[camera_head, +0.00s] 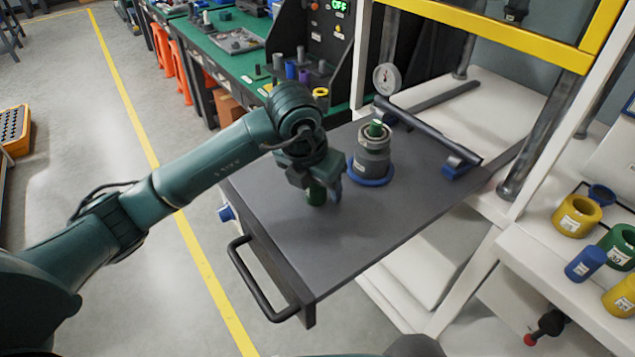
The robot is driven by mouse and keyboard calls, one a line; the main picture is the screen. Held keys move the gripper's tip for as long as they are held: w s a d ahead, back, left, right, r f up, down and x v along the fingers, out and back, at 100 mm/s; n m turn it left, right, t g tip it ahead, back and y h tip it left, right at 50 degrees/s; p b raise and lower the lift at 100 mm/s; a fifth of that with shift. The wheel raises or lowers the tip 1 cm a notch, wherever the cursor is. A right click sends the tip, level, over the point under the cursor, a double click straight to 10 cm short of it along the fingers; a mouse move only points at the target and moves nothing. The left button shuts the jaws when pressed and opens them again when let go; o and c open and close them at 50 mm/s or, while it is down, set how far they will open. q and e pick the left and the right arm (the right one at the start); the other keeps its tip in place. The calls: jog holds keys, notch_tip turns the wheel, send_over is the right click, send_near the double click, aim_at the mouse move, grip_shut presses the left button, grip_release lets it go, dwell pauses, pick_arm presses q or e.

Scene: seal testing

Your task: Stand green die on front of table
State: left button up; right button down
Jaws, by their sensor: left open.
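My right gripper is not in view.
A grey stepped cylinder (373,160) with a green top stands on a blue ring (371,179) behind the die. A dark bar handle (428,130) lies along the table's back edge. Dies stand on the white shelf (540,240) at right. The table's front is clear.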

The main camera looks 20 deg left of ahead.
pick_arm(q)
jog(key=shift+r, duration=0.1)
jog(key=shift+r, duration=0.25)
jog(key=v, duration=1.1)
jog(key=shift+r, duration=0.3)
jog(key=shift+s, duration=0.15)
